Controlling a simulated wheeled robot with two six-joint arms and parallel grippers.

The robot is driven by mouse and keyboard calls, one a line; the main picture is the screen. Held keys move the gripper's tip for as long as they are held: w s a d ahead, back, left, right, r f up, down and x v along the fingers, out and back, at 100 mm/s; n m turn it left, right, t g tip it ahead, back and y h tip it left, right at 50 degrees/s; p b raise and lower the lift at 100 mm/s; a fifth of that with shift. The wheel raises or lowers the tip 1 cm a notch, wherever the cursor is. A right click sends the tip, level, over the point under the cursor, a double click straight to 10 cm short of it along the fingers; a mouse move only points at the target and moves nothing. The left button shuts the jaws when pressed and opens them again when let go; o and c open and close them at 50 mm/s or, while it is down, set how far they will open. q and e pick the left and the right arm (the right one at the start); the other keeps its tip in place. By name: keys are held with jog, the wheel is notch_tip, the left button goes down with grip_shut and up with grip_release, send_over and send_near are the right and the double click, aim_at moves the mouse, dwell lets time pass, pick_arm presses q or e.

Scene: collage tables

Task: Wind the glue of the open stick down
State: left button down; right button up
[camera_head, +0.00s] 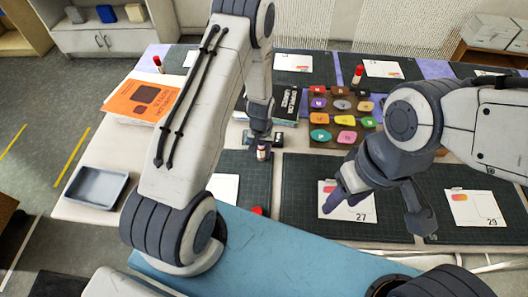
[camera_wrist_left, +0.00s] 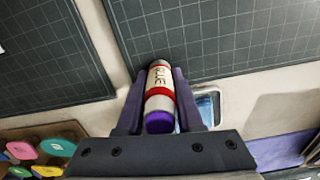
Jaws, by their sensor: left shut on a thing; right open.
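My left gripper (camera_head: 262,148) is shut on a glue stick (camera_head: 262,153) near the middle of the table. In the left wrist view the stick (camera_wrist_left: 160,92) lies between the two fingers, with a white "GLUE" body, a red band and a purple end towards the palm. Its far end points at a dark mat; I cannot tell how far the glue stands out. A small red piece (camera_head: 257,210), perhaps a cap, shows at the table's front edge. My right gripper (camera_head: 377,221) is open and empty, its fingers spread above the front mat and card 27.
A tray of colourful pieces (camera_head: 343,117) stands behind the right gripper. Red-capped sticks stand at the back (camera_head: 358,74) and back left (camera_head: 158,63). A grey tray (camera_head: 97,186) and an orange-covered stack (camera_head: 143,98) are on the left.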

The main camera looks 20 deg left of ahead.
pick_arm(q)
jog(key=n, duration=0.5)
jog(key=shift+s, duration=0.1)
jog(key=n, duration=0.8)
jog(key=shift+a+n, duration=0.1)
jog(key=shift+n, duration=0.2)
jog(key=n, duration=0.9)
jog(key=shift+s+n, duration=0.15)
jog(key=shift+n, duration=0.15)
jog(key=n, duration=0.6)
jog(key=shift+c, duration=1.9)
grip_release()
